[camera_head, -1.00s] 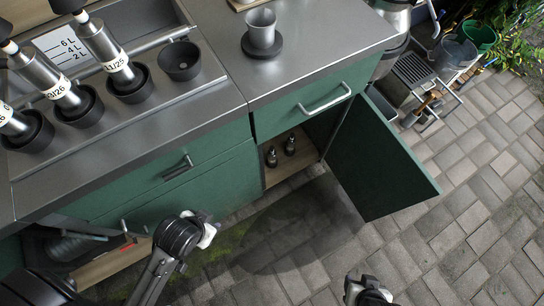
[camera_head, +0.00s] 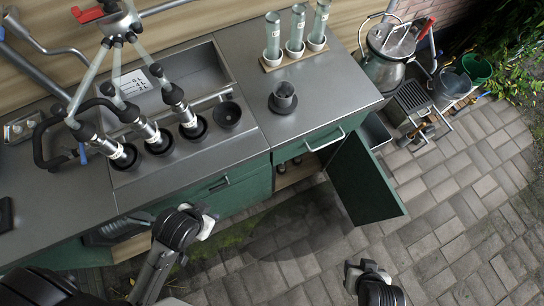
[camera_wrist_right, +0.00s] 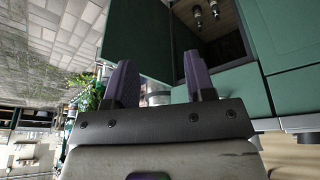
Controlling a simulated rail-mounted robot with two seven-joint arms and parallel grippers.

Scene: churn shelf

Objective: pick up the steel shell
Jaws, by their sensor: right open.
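A short grey metal cup, perhaps the steel shell (camera_head: 284,91), stands upright on a dark round base on the steel counter (camera_head: 325,92). Other steel shells with labels (camera_head: 147,131) lean in black cups at the left, on hoses from a claw (camera_head: 118,22). I cannot tell which one the task means. My right gripper (camera_head: 363,268) is low in the head view, in front of the counter and well apart from the cup. In the right wrist view its two fingers (camera_wrist_right: 161,83) are apart with nothing held. My left gripper (camera_head: 205,222) is before the cabinet front; its fingers are unclear.
A green cabinet door (camera_head: 362,182) hangs open below the counter, jutting out over the paving. Two small dark-and-metal items (camera_wrist_right: 204,14) stand inside the cabinet. A rack (camera_head: 290,58) with three tubes stands behind the cup. A milk can (camera_head: 388,62) stands right of the counter.

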